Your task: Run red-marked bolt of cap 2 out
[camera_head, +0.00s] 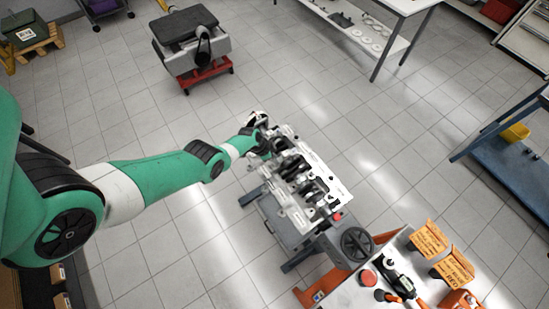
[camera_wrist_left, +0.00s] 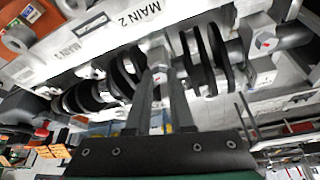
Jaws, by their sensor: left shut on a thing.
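The engine block (camera_head: 321,170) sits on its stand with the crankshaft and bearing caps facing up. My left gripper (camera_head: 264,147) is at the block's far left end. In the left wrist view, my left gripper (camera_wrist_left: 159,82) is shut on a red-marked hex bolt (camera_wrist_left: 158,70) of a bearing cap near the "MAIN 2" label (camera_wrist_left: 110,22). The fingertips stand on both sides of the bolt head. Its shank is hidden, so I cannot tell how far out it is. Another red-marked bolt (camera_wrist_left: 266,43) sits on the cap to the right. My right gripper is not in view.
The crankshaft (camera_wrist_left: 205,60) runs close beside the fingers. A handwheel (camera_head: 357,244) is at the stand's near end. A tool bench (camera_head: 346,292) with orange signs stands at the lower right. The floor left of the block is clear.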

